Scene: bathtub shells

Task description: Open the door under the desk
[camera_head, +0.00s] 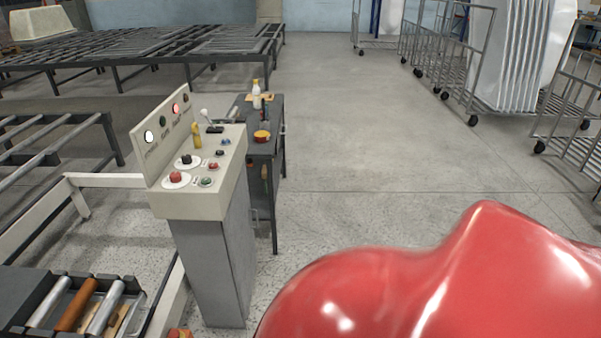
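A small dark grey desk (277,160) stands just behind the control console, its left part hidden by it. Bottles (257,92) and an orange round item (262,136) are on its top. A light handle-like bar (284,130) shows at the desk's right edge. Under the top, the narrow visible side is dark, with small orange-brown items in it. I cannot make out a door or whether one is open. Neither of my grippers is in view.
The control console (215,250) with buttons stands in front of the desk. A roller conveyor (75,305) is at lower left, dark metal frames (140,50) at the back left. Wheeled carts (450,60) stand at upper right. The floor right of the desk is clear. A glossy red shape blocks the lower right.

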